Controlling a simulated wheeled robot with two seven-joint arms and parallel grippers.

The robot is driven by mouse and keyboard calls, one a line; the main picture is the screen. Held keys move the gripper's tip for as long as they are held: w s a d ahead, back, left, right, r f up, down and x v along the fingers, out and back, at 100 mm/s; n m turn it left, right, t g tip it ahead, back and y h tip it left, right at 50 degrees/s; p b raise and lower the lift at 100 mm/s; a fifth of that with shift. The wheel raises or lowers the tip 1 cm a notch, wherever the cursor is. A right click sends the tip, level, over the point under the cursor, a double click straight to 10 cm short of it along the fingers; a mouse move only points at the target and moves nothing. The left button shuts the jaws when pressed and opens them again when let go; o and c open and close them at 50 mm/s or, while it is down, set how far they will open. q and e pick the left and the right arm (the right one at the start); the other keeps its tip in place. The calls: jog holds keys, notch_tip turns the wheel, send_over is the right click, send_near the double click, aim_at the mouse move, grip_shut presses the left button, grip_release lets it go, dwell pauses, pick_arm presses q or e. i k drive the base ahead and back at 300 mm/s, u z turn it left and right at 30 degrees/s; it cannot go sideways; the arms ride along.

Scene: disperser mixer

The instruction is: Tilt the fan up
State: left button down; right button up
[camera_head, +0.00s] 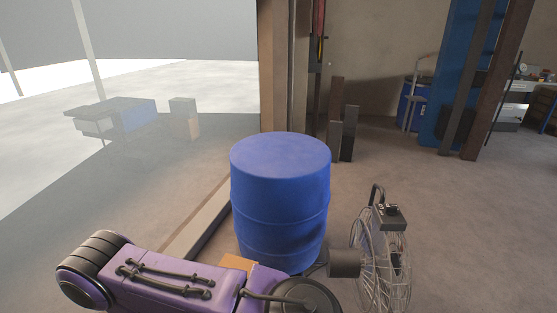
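The fan (396,285) stands at the lower right, just right of the blue barrel. Its round wire cage is seen nearly edge-on and looks upright. A dark cylindrical motor housing (344,262) sticks out of its left side. A small dark box (389,217) with a curved handle beside it sits on top. The bottom of the fan is cut off or hidden, so its stand cannot be made out. A purple and black link of my arm crosses the lower left and ends near the fan's left side. Neither gripper shows in this view.
A large blue barrel (281,195) stands in the middle, directly left of the fan. A blue column (452,80) and workbenches are far back at the right. A glass wall is at the left. The floor (480,220) right of the fan is clear.

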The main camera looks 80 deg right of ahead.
aim_at(343, 263)
jog(key=z, duration=2.45)
jog(key=i, duration=0.35)
jog(key=z, duration=0.35)
